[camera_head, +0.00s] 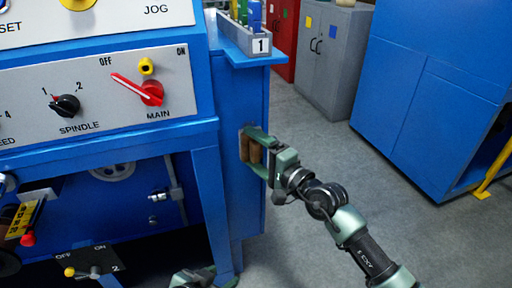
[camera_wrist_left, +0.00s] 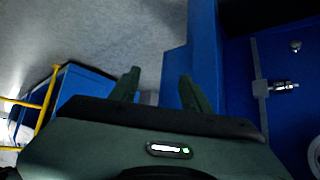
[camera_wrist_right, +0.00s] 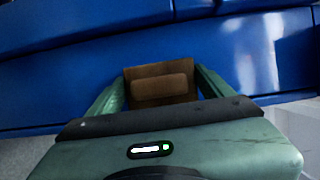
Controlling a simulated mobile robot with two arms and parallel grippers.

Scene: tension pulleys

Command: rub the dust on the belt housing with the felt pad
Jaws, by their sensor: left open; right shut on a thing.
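The felt pad is a brown square plate with a block-like grip (camera_head: 254,153), held upright against or very close to the blue side panel (camera_head: 235,95) of the machine, which appears to be the belt housing. My right gripper (camera_head: 258,150) is shut on the grip; the right wrist view shows the pad (camera_wrist_right: 160,72) between the fingers, facing the blue surface. I cannot tell whether it touches. I cannot make out dust; the pad hides part of the panel. My left gripper (camera_head: 203,274) is low by the machine's front leg, open and empty, as the left wrist view (camera_wrist_left: 160,85) shows.
The control panel (camera_head: 95,95) with knobs and a red MAIN switch is at left. A grey cabinet (camera_head: 335,65) and a large blue cabinet (camera_head: 430,90) stand behind. The floor between is clear.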

